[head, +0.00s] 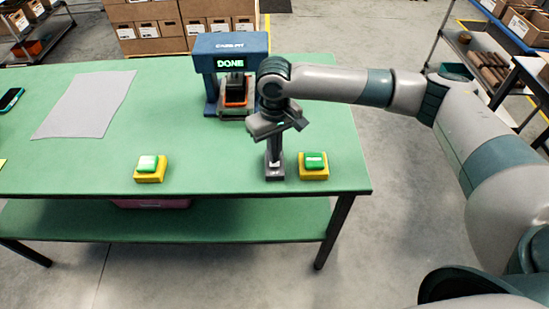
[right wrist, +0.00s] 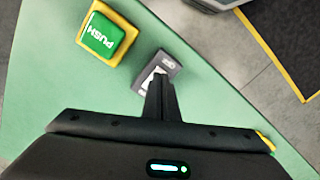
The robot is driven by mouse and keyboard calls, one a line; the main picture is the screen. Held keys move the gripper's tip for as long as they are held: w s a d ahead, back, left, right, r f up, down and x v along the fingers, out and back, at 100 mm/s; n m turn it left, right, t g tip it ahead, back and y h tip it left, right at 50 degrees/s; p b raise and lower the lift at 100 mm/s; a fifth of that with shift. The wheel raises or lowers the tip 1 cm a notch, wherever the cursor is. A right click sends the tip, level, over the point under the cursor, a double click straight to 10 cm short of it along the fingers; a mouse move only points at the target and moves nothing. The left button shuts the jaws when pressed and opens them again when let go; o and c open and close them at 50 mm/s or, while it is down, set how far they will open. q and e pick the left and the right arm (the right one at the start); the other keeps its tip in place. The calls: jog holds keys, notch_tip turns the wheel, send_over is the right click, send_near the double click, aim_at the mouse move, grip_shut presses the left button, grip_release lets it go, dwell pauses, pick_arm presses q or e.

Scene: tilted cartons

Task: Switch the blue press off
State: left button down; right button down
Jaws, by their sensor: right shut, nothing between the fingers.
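The blue press (head: 213,62) stands at the back of the green table, its display (head: 230,63) reading "DONE". An orange-and-black part (head: 235,92) sits inside it. A small dark grey box (head: 275,176) lies near the table's front edge; in the right wrist view the box (right wrist: 176,68) shows a small label and a white patch. My right gripper (head: 274,160) points down, shut and empty, with its fingertips (right wrist: 161,80) over the box, partly hiding it. I cannot tell whether they touch it. My left gripper is not in view.
A green push button on a yellow base (head: 314,166) is just right of the grey box; another (head: 149,168) sits further left. A grey cloth (head: 86,104) and a phone (head: 11,99) lie at the left.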

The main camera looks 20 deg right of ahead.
jog(key=shift+s+f, duration=0.1)
jog(key=shift+f, duration=0.75)
dwell(0.7)
jog(key=shift+r, duration=0.1)
notch_tip(320, 180, up, 7)
jog(key=p, duration=0.8)
jog(key=shift+p, duration=0.4)
dwell(0.6)
